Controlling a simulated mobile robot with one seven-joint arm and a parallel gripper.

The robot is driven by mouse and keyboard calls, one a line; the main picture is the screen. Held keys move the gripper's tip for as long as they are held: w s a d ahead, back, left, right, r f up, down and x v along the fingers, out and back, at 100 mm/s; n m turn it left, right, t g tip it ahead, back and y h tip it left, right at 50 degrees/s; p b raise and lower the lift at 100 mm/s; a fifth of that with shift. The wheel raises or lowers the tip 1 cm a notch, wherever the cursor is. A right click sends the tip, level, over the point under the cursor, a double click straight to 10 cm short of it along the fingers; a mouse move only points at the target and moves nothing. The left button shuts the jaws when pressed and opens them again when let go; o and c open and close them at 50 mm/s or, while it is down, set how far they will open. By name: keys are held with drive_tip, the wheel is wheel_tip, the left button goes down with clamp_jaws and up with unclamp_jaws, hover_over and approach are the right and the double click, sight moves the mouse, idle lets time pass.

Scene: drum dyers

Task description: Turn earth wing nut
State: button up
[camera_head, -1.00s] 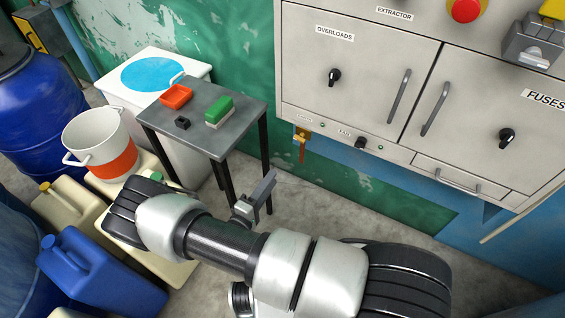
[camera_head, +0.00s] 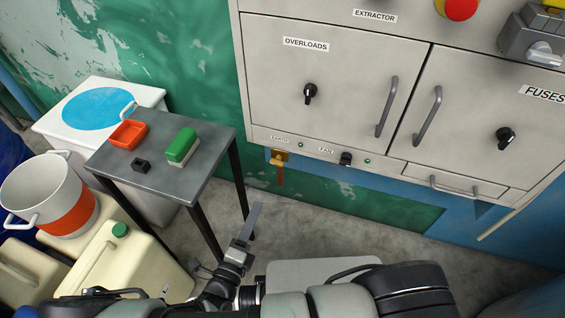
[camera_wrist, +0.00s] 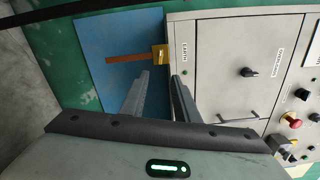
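A small brass fitting (camera_head: 279,157) sits under the lower left edge of the grey cabinet, with a copper strap (camera_head: 280,177) hanging from it. A label above it appears to read "EARTH". In the wrist view the brass piece (camera_wrist: 160,54) lies just beyond the fingertips, and the copper strap (camera_wrist: 126,58) runs left from it. The wing nut's exact shape is too small to make out. My gripper (camera_head: 256,208) is below and left of the fitting in the head view, apart from it. In the wrist view my gripper (camera_wrist: 160,75) has two separated fingers with nothing between them.
A grey table (camera_head: 205,178) with a red tray (camera_head: 128,135), a green-topped block (camera_head: 182,146) and a small black block (camera_head: 140,165) stands left of my gripper. A cabinet handle (camera_head: 387,107) and a black knob (camera_head: 346,159) are to the right. Clear floor lies below the cabinet.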

sight(277, 160)
drive_tip(key=b+x, duration=0.1)
drive_tip(key=x, duration=1.6)
drive_tip(key=shift+w+n+b, duration=0.2)
drive_tip(key=shift+n+b, duration=0.1)
drive_tip(key=shift+n, duration=0.1)
drive_tip(key=shift+d, duration=0.15)
clamp_jaws()
